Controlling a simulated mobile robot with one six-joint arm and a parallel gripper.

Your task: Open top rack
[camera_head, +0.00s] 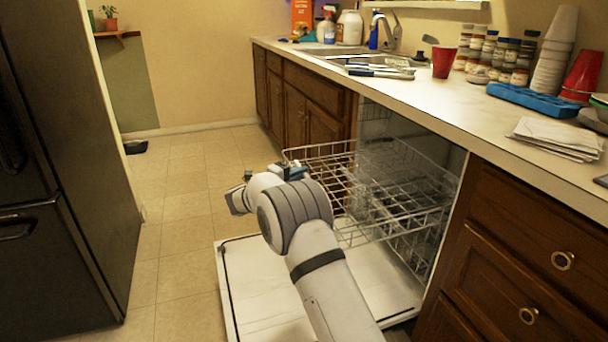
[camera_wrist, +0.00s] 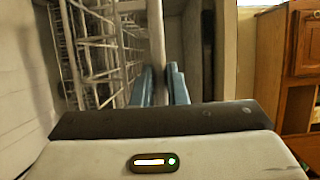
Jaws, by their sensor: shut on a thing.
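The top rack (camera_head: 395,172) is a white wire basket pulled out part of the way from the dishwasher, above the lowered door (camera_head: 262,290). My gripper (camera_head: 290,170) is at the rack's front left edge, partly hidden behind my own wrist. In the wrist view, the blue fingers of my gripper (camera_wrist: 162,85) are closed around a pale upright part of the rack (camera_wrist: 157,35). More of the rack's wires show to the left of the fingers.
The counter (camera_head: 440,95) above holds cups, jars and a sink. A dark fridge (camera_head: 60,150) stands at the left, with clear tiled floor (camera_head: 185,210) between. Wooden drawers (camera_head: 520,255) flank the dishwasher on the right.

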